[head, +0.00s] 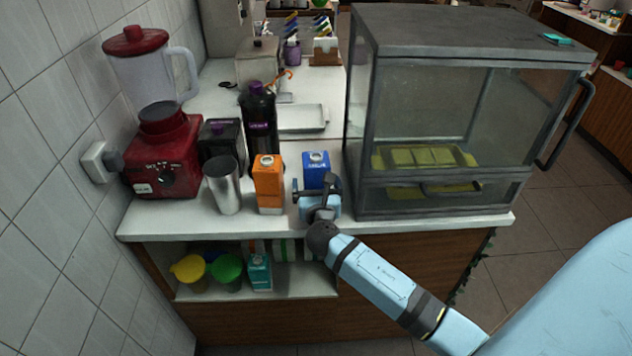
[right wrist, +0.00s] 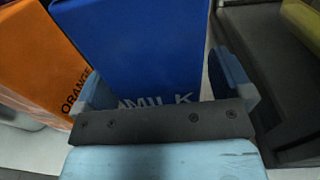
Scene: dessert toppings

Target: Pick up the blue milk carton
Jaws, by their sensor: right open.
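The blue milk carton (head: 316,165) stands upright on the white counter, left of the glass display case. My right gripper (head: 317,189) is at the near side of the carton and hides its lower part in the head view. In the right wrist view the carton (right wrist: 145,45) fills the space in front of the open right gripper (right wrist: 163,80), with its MILK lettering partly hidden by the gripper body. The fingers stand toward its left and right sides; I cannot tell whether they touch it. My left gripper is not in view.
An orange carton (head: 268,183) stands close on the left, with a metal cup (head: 224,186) beyond it. The display case (head: 430,205) stands close on the right. A dark bottle (head: 260,125) and a red blender (head: 163,155) stand farther left.

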